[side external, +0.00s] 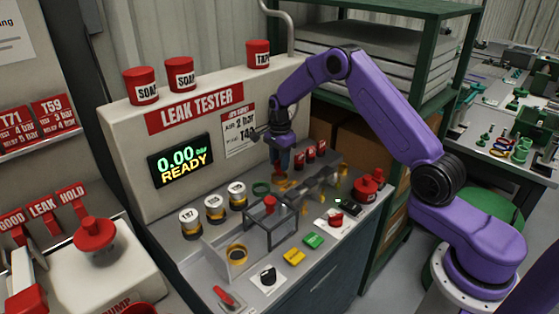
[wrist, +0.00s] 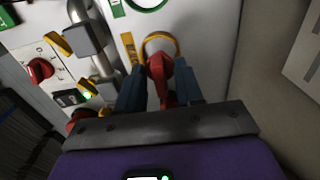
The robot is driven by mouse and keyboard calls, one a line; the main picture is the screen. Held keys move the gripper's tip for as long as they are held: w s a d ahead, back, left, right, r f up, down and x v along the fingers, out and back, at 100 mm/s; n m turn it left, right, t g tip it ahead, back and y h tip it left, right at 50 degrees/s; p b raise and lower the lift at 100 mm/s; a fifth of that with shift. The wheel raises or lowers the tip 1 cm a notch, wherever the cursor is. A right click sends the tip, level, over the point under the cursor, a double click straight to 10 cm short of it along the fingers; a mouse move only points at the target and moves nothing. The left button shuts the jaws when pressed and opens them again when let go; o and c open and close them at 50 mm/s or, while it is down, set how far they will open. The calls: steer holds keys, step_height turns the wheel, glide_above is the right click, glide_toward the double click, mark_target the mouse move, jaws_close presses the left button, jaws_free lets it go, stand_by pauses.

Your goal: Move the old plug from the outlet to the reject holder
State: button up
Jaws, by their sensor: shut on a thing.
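My gripper (wrist: 160,88) is shut on a red plug (wrist: 158,66), which sits between its two blue fingers in the wrist view. A yellow ring (wrist: 176,43) shows just beyond the plug. I cannot tell whether the plug is seated in it or apart from it. In the side view my gripper (side external: 283,168) points down over the back of the bench, above small yellow parts (side external: 281,184); the plug's lower end is not clear there. I cannot tell for sure which fittings are the outlet and the reject holder.
Several red-capped items (side external: 310,153) stand close right of my gripper. A grey pipe (wrist: 103,58) with yellow fittings runs beside it in the wrist view. A grey frame (side external: 272,232), labelled jars (side external: 214,206) and a red knob (side external: 368,185) stand on the bench. The tester panel (side external: 181,160) rises behind.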

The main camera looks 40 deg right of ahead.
steer(key=shift+f, duration=0.95)
stand_by(0.6)
steer(key=o, duration=0.9)
steer(key=shift+o, duration=0.2)
steer(key=o, duration=0.5)
steer(key=shift+o, duration=0.2)
steer(key=shift+r, duration=1.55)
steer(key=shift+r, duration=2.95)
